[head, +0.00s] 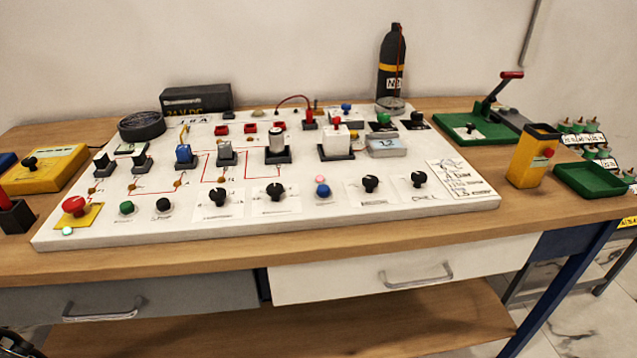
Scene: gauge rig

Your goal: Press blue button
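A small round blue button (322,190) sits near the front edge of the white sloped panel (300,222), right of the middle. A small pink lamp or button (320,179) is just behind it. Two black rotary knobs flank it: one on the left (274,193) and one on the right (370,183). Nothing covers the blue button. Other blue parts on the panel are a blue block-shaped switch (184,155) at the left and a small blue knob (346,108) at the back. My gripper is not recognisable in the head view.
The panel lies on a wooden table (400,239) with two drawers below. A red mushroom button (74,205), green button (126,207) and black button (163,204) line its front left. A black bottle (391,70) stands behind. A yellow box (533,157) and green tray (590,180) are at right.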

